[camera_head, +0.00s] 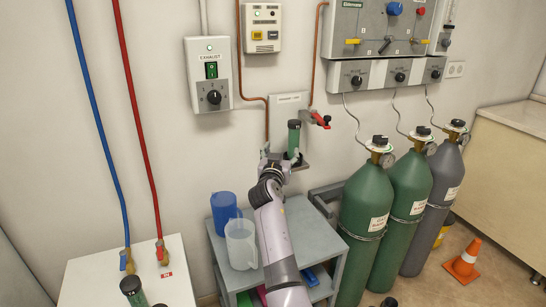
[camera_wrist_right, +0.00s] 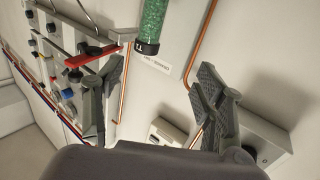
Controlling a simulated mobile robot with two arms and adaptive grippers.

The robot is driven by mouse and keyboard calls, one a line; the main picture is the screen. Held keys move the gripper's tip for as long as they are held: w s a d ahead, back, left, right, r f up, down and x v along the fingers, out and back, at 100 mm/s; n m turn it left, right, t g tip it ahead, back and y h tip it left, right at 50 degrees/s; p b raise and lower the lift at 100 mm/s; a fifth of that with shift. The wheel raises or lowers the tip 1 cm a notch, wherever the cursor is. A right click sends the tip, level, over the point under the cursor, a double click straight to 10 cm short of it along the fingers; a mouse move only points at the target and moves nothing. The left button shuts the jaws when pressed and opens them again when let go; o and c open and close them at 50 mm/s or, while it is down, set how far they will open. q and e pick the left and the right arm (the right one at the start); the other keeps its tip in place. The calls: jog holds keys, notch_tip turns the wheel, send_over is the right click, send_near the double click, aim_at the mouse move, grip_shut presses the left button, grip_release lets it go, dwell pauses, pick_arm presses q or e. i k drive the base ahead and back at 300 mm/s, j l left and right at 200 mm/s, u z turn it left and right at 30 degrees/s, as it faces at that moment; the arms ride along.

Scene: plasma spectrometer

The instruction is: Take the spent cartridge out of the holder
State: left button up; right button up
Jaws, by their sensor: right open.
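A green cartridge with dark ends (camera_head: 293,138) stands upright at the wall, beside the red-handled valve. It also shows in the right wrist view, where its granule-filled body (camera_wrist_right: 153,20) comes down from the top edge to a black cap. The holder around it is hard to make out. My right gripper (camera_head: 282,162) is at the cartridge's lower part in the head view. In the wrist view its two fingers (camera_wrist_right: 160,72) are spread wide, with the cartridge beyond the gap and nothing between them. A second dark-capped green cartridge (camera_head: 133,290) stands on the white surface at lower left.
A red-handled valve (camera_head: 320,119) and copper pipes are close by on the wall. Below stands a grey cart (camera_head: 312,232) with a blue jug (camera_head: 223,210) and a clear jug (camera_head: 241,243). Several gas cylinders (camera_head: 368,200) stand to the right.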

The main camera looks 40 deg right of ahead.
aim_at(295, 126)
jog(key=i+l, duration=0.1)
jog(key=l, duration=0.25)
jog(key=i+l, duration=0.15)
jog(key=l, duration=0.15)
jog(key=i+l, duration=0.1)
jog(key=l, duration=0.25)
jog(key=i+l+u, duration=0.1)
jog(key=l, duration=0.2)
jog(key=k+j, duration=0.15)
jog(key=j+z, duration=0.05)
jog(key=j, duration=0.05)
